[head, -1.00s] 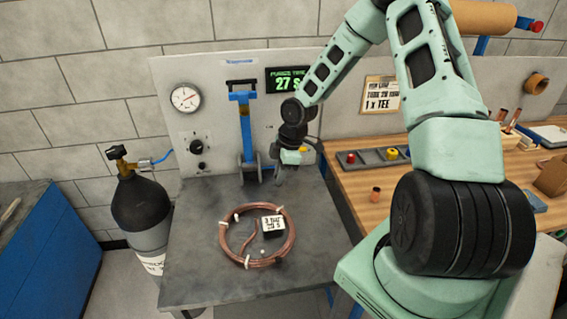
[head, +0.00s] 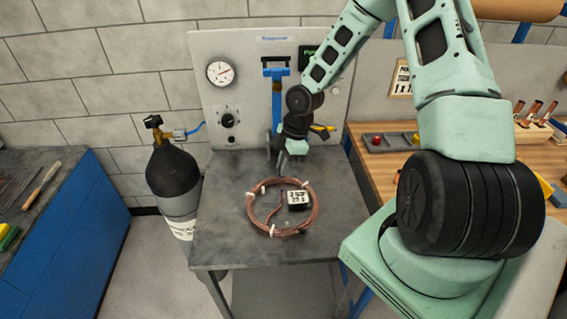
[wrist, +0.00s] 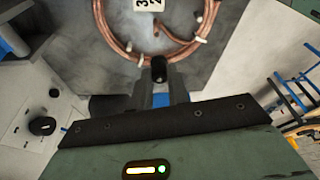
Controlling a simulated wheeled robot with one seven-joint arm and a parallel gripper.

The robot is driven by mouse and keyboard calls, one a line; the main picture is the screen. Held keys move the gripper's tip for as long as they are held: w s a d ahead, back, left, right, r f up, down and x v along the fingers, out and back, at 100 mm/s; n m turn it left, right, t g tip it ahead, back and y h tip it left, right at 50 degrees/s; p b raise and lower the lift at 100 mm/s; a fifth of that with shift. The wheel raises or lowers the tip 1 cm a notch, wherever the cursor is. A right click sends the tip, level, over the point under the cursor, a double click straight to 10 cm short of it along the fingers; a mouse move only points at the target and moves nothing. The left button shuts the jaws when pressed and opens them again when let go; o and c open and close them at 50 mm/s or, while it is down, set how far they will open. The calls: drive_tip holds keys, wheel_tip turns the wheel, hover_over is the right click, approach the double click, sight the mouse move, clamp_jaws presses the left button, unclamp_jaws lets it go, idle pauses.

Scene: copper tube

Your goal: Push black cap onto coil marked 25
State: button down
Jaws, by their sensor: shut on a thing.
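A flat copper coil (head: 251,212) lies on the dark grey bench top (head: 225,240), tied with white bands. A white-faced tag (head: 299,199) sits at its right inner side; I cannot read it clearly. In the wrist view, part of the coil (wrist: 103,32) and the tag (wrist: 150,4) show at the top. My gripper (head: 284,154) is behind the coil, close to the back panel. In the wrist view, my gripper (wrist: 159,80) is shut on a small black cap (wrist: 158,68), which overlaps the coil's near edge in the picture but seems held apart from it.
A blue-handled fixture (head: 275,72) stands against the back panel (head: 235,50), just behind my gripper. A black gas cylinder (head: 173,170) stands left of the bench. A wooden bench (head: 368,160) with a parts tray (head: 385,142) is at right. The bench front is clear.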

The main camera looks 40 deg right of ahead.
drive_tip(key=b, duration=0.4)
hover_over(283, 191)
drive_tip(key=shift+d+f, duration=0.2)
drive_tip(key=shift+f, duration=2.7)
drive_tip(key=shift+p, duration=0.6)
drive_tip(key=shift+f+b, duration=1.2)
drive_tip(key=shift+f, duration=0.65)
drive_tip(key=c, duration=1.3)
unclamp_jaws()
drive_tip(key=shift+o, duration=0.2)
drive_tip(key=v, duration=1.7)
drive_tip(key=shift+r, duration=0.25)
